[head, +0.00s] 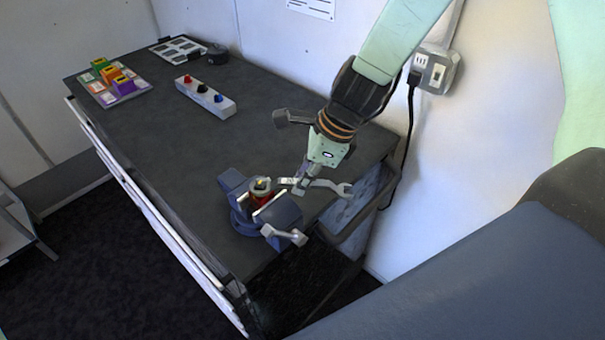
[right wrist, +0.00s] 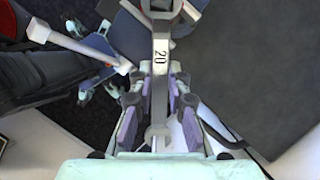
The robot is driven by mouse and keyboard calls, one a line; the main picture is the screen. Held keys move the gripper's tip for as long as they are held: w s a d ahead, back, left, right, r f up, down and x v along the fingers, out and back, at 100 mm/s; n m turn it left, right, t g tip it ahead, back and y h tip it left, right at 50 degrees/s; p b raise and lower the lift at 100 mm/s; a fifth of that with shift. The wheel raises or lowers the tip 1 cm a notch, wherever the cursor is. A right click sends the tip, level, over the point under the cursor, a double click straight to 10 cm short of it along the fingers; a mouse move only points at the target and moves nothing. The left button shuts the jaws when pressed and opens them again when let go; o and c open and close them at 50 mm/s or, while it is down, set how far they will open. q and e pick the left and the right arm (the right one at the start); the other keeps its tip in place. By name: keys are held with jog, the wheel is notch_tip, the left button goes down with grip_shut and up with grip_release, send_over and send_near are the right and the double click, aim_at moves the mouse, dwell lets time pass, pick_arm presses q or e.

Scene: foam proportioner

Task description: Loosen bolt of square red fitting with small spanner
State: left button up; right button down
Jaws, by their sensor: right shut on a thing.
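The red fitting (head: 257,200) is clamped upright in the blue bench vise (head: 284,216) near the table's front right corner. Its top is grey with a small yellowish spot; the bolt is too small to make out. My right gripper (head: 310,183) is shut on a grey spanner (head: 332,185), held roughly level. One spanner end is close beside the fitting's top; I cannot tell whether it touches. In the right wrist view, the spanner (right wrist: 160,75) is marked "20" and runs between my fingers (right wrist: 158,97). Its far end is partly cut off by the top edge. My left gripper is not in view.
A wall socket (head: 434,70) with a cable is right.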

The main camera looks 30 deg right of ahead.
notch_tip(320, 180, up, 6)
jog(key=w+d+n+g+p, duration=0.1)
jog(key=w+n+p, duration=0.1)
jog(key=w+n, duration=0.1)
jog(key=shift+n+y, duration=0.3)
jog(key=shift+n, duration=0.3)
dwell(1.6)
jog(key=shift+s, duration=0.1)
dwell(0.5)
